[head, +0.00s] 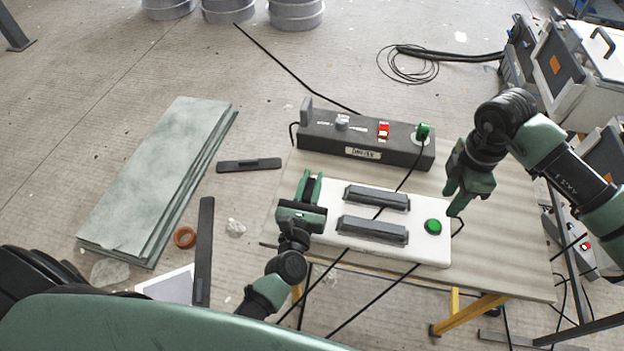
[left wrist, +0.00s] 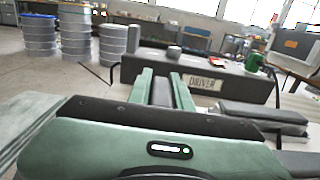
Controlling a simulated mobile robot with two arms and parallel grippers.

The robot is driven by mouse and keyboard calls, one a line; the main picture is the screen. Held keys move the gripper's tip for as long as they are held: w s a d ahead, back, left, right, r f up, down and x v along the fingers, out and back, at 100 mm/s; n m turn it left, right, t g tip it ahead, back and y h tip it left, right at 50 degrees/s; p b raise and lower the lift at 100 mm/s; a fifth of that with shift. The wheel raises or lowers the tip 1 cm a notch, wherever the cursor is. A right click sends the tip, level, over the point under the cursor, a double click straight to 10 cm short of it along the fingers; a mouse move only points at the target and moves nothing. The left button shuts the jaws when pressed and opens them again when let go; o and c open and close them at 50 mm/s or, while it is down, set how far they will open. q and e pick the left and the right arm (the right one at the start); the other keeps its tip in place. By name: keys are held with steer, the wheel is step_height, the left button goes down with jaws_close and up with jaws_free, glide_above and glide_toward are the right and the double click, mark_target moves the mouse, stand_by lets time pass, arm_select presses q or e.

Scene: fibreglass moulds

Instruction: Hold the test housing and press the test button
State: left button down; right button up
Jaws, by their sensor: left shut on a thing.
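The test housing (head: 372,241) is a white flat box with two dark raised bars on top, lying on the table. A round green button (head: 433,226) is at its right end. My left gripper (head: 312,184) is at the housing's left end, shut on a dark upright part there. In the left wrist view, the green fingers (left wrist: 163,88) lie on either side of this dark part. My right gripper (head: 453,203) is near the housing's right end, to the upper right of the green button and apart from it. Whether its fingers are open is unclear.
A dark driver box (head: 365,141) with a red switch (head: 383,130) and green plug (head: 422,132) stands behind the housing. Bare table (head: 505,250) lies to the right. Green sheets (head: 155,185) are stacked at left.

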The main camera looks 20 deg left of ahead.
mark_target(438, 228)
stand_by(0.5)
jaws_close()
stand_by(1.6)
steer(key=s+a+f+t+y, duration=0.1)
steer(key=s+a+t+y, duration=0.1)
steer(key=a+y, duration=0.3)
steer(key=w+d+r+m+t+y, duration=0.1)
steer(key=d+m+t+y, duration=0.1)
steer(key=d+t, duration=0.3)
steer(key=shift+g, duration=0.4)
steer(key=shift+w+d+f, duration=0.1)
steer(key=shift+d+f, duration=0.1)
steer(key=shift+f, duration=1.95)
steer(key=shift+w+d+f, duration=0.1)
steer(key=shift+d+f, duration=0.1)
steer(key=shift+f, duration=1.9)
